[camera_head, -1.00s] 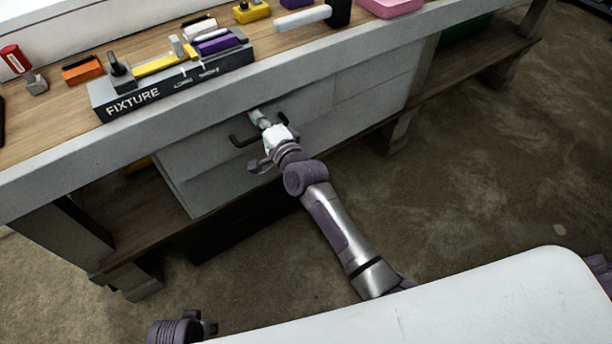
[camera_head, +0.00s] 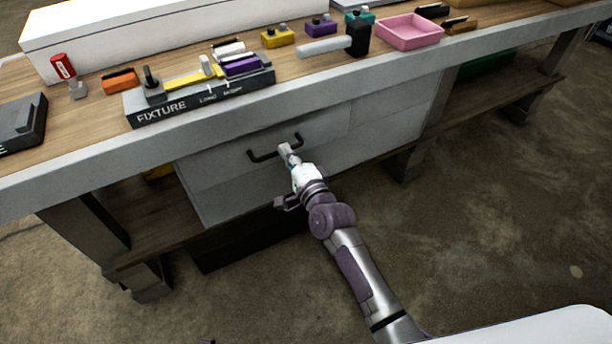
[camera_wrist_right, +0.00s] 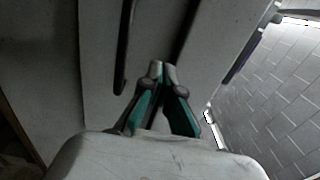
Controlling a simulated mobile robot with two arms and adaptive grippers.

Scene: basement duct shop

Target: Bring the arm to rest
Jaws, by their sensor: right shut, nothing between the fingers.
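My right gripper (camera_head: 285,149) is in front of the workbench's drawer front, its tips overlapping the lower edge of a black bar handle (camera_head: 262,157) in the head view. It is shut with nothing between its fingers. In the right wrist view, the closed fingertips (camera_wrist_right: 162,69) meet in front of the pale drawer front, and a dark handle bar (camera_wrist_right: 122,60) stands to their left, apart from them. The drawer (camera_head: 235,170) looks shut. My right arm stretches up from the lower right of the head view.
The workbench top (camera_head: 90,125) above the arm carries a fixture block (camera_head: 205,103), a hammer-like tool (camera_head: 358,40), a pink tray (camera_head: 408,48) and several small blocks. A lower wooden shelf (camera_head: 150,240) runs beneath. The floor to the right (camera_head: 500,220) is clear.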

